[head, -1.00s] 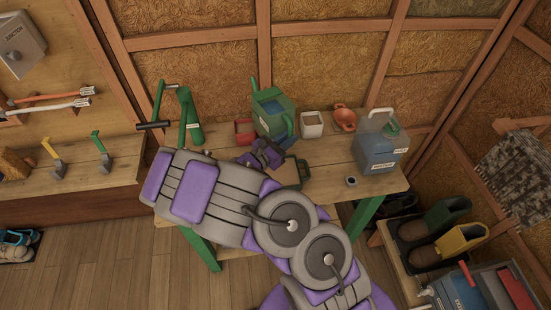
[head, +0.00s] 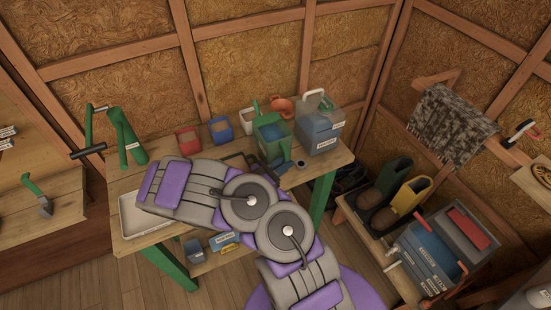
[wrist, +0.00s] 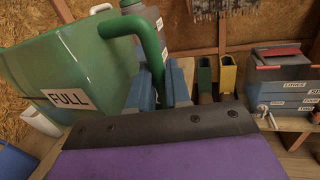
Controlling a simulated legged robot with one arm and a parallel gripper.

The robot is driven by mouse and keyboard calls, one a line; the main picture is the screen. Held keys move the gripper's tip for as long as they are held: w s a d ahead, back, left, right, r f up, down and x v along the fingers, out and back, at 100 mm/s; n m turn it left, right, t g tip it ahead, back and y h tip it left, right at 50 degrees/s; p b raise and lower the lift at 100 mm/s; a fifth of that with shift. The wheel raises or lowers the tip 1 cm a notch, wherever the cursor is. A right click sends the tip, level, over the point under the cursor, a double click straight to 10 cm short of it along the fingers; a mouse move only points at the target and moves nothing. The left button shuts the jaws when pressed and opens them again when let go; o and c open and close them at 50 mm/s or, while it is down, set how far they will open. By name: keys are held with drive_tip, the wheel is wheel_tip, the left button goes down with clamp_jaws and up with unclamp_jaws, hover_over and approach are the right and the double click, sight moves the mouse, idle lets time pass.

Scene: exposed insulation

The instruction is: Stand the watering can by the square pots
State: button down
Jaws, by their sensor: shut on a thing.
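The green watering can (head: 272,138) is over the right part of the bench, in front of the white square pot (head: 247,121). In the wrist view the can (wrist: 75,65) carries a FULL label. My gripper (wrist: 160,88) is shut on its green tubular handle (wrist: 152,45). In the head view my arm hides most of the gripper. A red square pot (head: 188,140) and a blue square pot (head: 221,131) stand left of the white one. I cannot tell whether the can's base touches the bench.
A grey labelled container (head: 320,130) stands close right of the can, and an orange pot (head: 281,109) behind it. A green pump-like tool (head: 124,140) stands at the bench's left end. A white tray (head: 143,214) lies at the front left. Boots (head: 385,190) stand beyond the bench's right end.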

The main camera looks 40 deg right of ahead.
drive_tip(key=shift+d+f+b, duration=0.1)
drive_tip(key=shift+f+b, duration=0.5)
drive_tip(key=shift+f, duration=2.3)
drive_tip(key=shift+f, duration=0.15)
drive_tip(key=c, duration=1.1)
unclamp_jaws()
drive_tip(key=shift+o, duration=0.2)
